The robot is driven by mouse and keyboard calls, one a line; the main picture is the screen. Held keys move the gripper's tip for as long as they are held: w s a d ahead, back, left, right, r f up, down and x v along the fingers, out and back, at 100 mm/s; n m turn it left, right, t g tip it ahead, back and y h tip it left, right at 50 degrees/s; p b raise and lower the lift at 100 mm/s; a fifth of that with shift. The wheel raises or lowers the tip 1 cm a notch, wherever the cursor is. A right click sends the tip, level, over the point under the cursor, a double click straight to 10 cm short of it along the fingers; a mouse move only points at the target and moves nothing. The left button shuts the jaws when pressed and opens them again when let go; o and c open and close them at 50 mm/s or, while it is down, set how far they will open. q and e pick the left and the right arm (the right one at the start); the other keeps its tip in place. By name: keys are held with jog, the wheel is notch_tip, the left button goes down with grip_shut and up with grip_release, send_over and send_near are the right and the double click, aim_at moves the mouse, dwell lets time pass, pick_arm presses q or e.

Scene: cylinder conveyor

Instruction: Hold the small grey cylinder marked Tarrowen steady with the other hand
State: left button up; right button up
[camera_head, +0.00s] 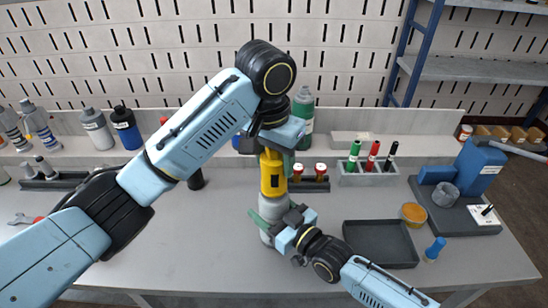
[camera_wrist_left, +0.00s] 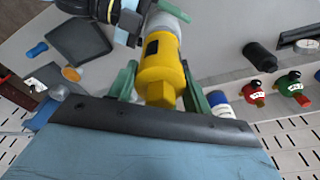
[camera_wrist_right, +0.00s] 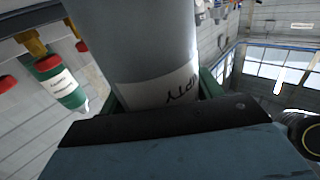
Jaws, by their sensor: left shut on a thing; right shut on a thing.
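A grey cylinder (camera_head: 246,198) stands upright near the middle of the bench. My right gripper (camera_head: 273,222) is shut around its body, and in the right wrist view the cylinder (camera_wrist_right: 140,45) fills the space between the green fingers. Its white label shows the letters "PTY" upside down; I cannot read the name Tarrowen. A yellow fitting (camera_head: 272,180) sits in line above the cylinder and appears to meet its top. My left gripper (camera_head: 273,155) is shut on this fitting from above; it also shows in the left wrist view (camera_wrist_left: 160,75). The joint between them is partly hidden.
A dark tray (camera_head: 380,243), an orange tub (camera_head: 413,213) and a blue cap (camera_head: 434,250) lie right of the cylinder. A marker rack (camera_head: 366,178) and a blue vise (camera_head: 465,180) stand behind them. Bottles line the back shelf. The front left bench is mostly clear.

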pick_arm(q)
jog(key=shift+n, duration=0.4)
jog(key=n, duration=0.6)
jog(key=shift+y, duration=0.4)
jog(key=o, duration=1.1)
jog(key=shift+r, duration=1.25)
jog(key=m, duration=0.4)
jog(key=shift+m+h, duration=0.3)
jog(key=shift+m, duration=0.7)
